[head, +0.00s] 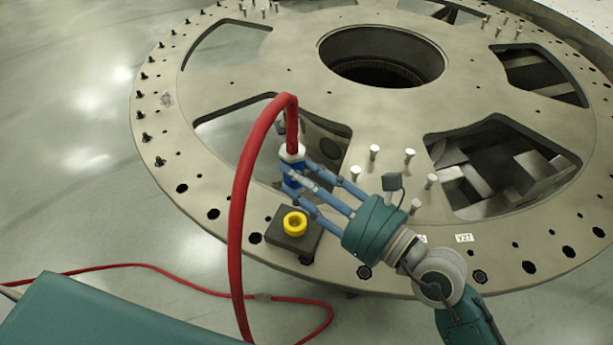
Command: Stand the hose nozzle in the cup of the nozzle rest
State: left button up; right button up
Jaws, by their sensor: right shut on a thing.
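The hose nozzle (291,172) has a blue body and a white collar, with a red hose (243,190) rising from its top and arching over to the left. My right gripper (292,181) is shut on the nozzle and holds it roughly upright; its blue fingers hide part of the body. The nozzle rest (311,238) is a dark square block with a yellow cup (295,223) on top. In the picture the nozzle shows just above the cup; its lower tip is partly hidden by the fingers, and I cannot tell the exact gap. My left gripper is not in view.
The big round turret plate (400,118) has a central hole, wide cut-outs and bolt holes. Several upright pins (374,151) stand near my right gripper. The hose trails down to the shiny floor (80,190). A teal surface fills the lower left corner.

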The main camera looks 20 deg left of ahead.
notch_tip(320, 180, down, 10)
jog(key=b, duration=0.9)
jog(key=shift+a+r+b, duration=0.15)
jog(key=shift+b, duration=0.15)
jog(key=shift+f+b, duration=1)
jog(key=shift+f, duration=0.5)
dwell(1.9)
jog(key=shift+f, duration=0.1)
jog(key=shift+s+f+b, duration=0.1)
jog(key=shift+f+b, duration=0.2)
jog(key=shift+f, duration=0.1)
dwell(0.3)
